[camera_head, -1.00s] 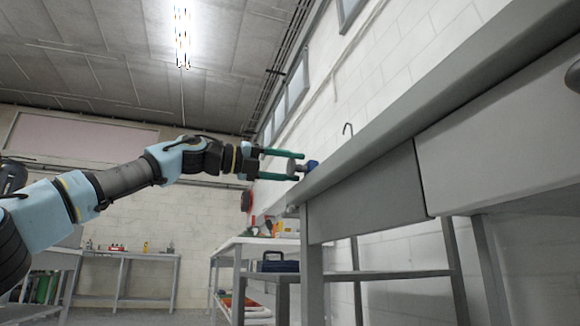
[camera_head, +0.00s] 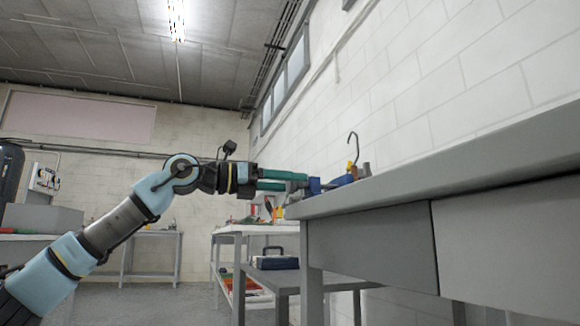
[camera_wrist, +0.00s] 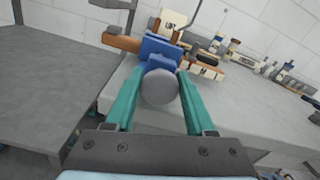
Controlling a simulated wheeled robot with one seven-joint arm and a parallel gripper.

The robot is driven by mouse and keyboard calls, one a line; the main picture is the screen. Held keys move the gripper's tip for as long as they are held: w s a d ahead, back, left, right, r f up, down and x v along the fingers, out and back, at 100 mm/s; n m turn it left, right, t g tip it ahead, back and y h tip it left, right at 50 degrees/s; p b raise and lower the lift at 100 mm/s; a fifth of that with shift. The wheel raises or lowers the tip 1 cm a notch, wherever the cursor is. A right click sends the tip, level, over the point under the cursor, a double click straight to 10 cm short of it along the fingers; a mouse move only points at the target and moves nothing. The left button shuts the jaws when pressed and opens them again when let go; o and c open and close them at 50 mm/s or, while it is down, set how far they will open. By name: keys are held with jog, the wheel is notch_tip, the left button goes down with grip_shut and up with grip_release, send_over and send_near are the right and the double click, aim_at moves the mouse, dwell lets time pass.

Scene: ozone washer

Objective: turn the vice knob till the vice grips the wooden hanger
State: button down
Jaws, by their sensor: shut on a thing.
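The blue vice (camera_wrist: 160,47) stands at the edge of the grey bench, and its blue body also shows in the head view (camera_head: 315,186). Its round grey knob (camera_wrist: 160,88) faces the wrist camera. My gripper (camera_wrist: 160,78) has its green fingers on either side of the knob and is shut on it; in the head view my gripper (camera_head: 298,181) reaches the vice from the left. The wooden hanger (camera_wrist: 121,42) shows as a brown bar by the vice jaws, with its metal hook (camera_head: 353,146) upright in the head view. Whether the jaws touch the wood I cannot tell.
The bench top (camera_wrist: 245,115) is bare at the front right. Several small bottles (camera_wrist: 230,46) stand behind it. A lower grey table (camera_wrist: 60,75) lies at the left. In the head view, a dark toolbox (camera_head: 274,260) sits below and beyond the bench.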

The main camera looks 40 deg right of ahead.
jog(key=shift+s+f+m+p, duration=0.15)
jog(key=shift+m+p, duration=0.15)
jog(key=shift+p, duration=0.2)
jog(key=shift+c, duration=1.4)
grip_release()
jog(key=p+v, duration=0.3)
jog(key=v, duration=0.8)
jog(key=shift+p, duration=0.3)
jog(key=shift+d, duration=0.15)
